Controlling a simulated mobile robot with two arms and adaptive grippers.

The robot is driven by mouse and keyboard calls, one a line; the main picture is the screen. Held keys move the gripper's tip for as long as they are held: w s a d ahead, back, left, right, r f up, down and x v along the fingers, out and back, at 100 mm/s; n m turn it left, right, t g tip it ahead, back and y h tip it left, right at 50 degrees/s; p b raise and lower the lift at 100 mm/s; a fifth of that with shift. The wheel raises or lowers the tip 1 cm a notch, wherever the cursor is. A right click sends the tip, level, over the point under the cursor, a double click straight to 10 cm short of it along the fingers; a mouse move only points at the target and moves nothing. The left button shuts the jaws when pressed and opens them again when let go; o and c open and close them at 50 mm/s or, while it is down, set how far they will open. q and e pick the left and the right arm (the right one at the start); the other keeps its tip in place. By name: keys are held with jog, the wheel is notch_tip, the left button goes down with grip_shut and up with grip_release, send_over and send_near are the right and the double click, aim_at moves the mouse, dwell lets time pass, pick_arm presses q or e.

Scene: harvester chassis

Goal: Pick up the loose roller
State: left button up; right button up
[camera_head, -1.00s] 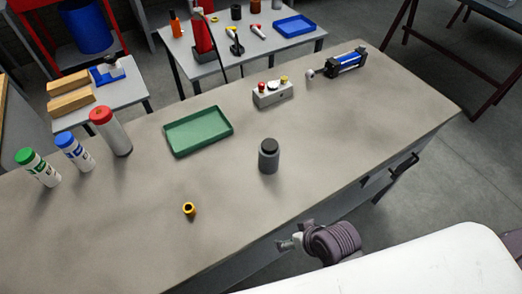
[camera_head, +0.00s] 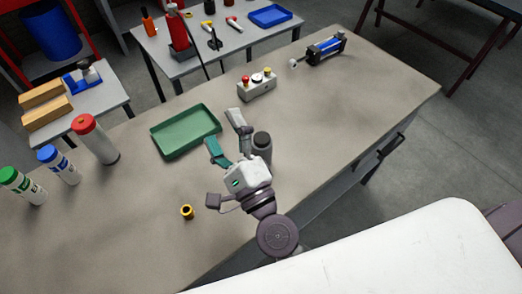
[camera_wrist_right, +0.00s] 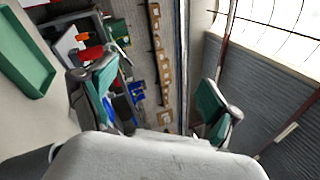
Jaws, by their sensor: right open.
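A small yellow-orange ring with a dark hole, which looks like the loose roller (camera_head: 187,212), stands on the workbench (camera_head: 330,120) near its front edge. My right gripper (camera_head: 225,133) is open and empty over the bench. Its fingers point away toward the green tray, and the roller lies to the left of its wrist, apart from it. In the right wrist view the two teal-padded fingers (camera_wrist_right: 157,98) are spread with nothing between them, and the roller does not show. My left gripper is not in view.
A grey cylinder (camera_head: 262,142) stands right beside my right gripper, partly hidden by it. A green tray (camera_head: 160,147) lies beyond the fingers. Several capped tubes (camera_head: 98,142) stand at the left. A button box (camera_head: 257,88) and a blue-black cylinder (camera_head: 325,49) are farther back.

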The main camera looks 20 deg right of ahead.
jog(key=w+d+f+m+g+h, duration=0.1)
jog(key=d+f+m+g+h, duration=0.2)
jog(key=m+h, duration=0.7)
jog(key=m+g, duration=0.7)
jog(key=m, duration=0.4)
send_near(260, 147)
jog(key=shift+h, duration=0.4)
jog(key=x, duration=0.2)
jog(key=p+x, duration=0.1)
jog(key=x, duration=0.2)
jog(key=p+x, duration=0.1)
jog(key=x, duration=0.1)
jog(key=shift+w+a+f, duration=0.2)
jog(key=shift+a+f, duration=0.05)
jog(key=shift+f, duration=0.1)
jog(key=shift+w+d+t+p, duration=0.15)
jog(key=shift+w+t+p, duration=0.1)
jog(key=shift+t+p, duration=0.05)
jog(key=p+x, duration=0.1)
jog(key=x, duration=0.3)
jog(key=shift+d+f+p, duration=0.2)
jog(key=shift+p, duration=0.2)
jog(key=shift+w+f, duration=0.15)
jog(key=shift+w, duration=0.05)
jog(key=shift+s, duration=0.1)
jog(key=shift+c, duration=0.9)
grip_shut()
jog(key=shift+r, duration=0.3)
